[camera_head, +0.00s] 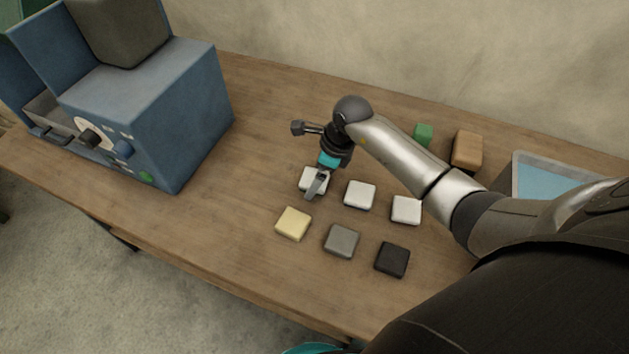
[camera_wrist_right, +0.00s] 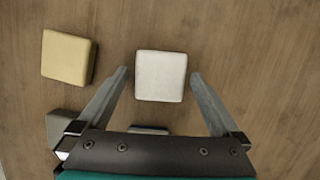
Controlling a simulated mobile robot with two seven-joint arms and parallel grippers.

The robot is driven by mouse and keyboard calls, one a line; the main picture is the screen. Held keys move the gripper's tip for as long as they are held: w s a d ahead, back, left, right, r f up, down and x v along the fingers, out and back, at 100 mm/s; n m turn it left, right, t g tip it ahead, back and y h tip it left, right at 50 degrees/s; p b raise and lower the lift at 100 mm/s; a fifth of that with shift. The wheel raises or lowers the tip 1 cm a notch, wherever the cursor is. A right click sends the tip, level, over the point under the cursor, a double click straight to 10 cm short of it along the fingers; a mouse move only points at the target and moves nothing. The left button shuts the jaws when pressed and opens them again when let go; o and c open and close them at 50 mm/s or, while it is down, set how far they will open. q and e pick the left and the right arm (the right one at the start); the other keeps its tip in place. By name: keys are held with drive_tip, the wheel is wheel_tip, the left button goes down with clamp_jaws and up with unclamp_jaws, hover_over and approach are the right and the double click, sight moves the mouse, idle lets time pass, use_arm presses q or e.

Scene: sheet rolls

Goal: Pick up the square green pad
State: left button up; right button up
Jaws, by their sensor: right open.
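The green pad (camera_head: 423,134) is at the back of the table in the head view, behind my right forearm and left of a tan block. It is small there, and my arm is close in front of its lower edge. My right gripper (camera_head: 316,187) is away from it, to the left and nearer the front, pointing down over a white pad (camera_head: 307,181). In the right wrist view my gripper (camera_wrist_right: 159,75) is open, with the white pad (camera_wrist_right: 160,88) between its fingers and visible gaps on both sides. The green pad is not in the wrist view. My left gripper is not in view.
Two more white pads (camera_head: 360,194) (camera_head: 406,210) lie right of the gripper. Yellow (camera_head: 293,223), grey (camera_head: 342,240) and black (camera_head: 392,259) pads lie in front. A tan block (camera_head: 467,149) and a tray (camera_head: 515,172) are at right; a blue machine (camera_head: 175,115) stands left.

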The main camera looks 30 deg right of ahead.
drive_tip(key=shift+f, duration=0.15)
drive_tip(key=c, duration=1.3)
drive_tip(key=shift+c, duration=0.3)
drive_tip(key=shift+w, duration=0.1)
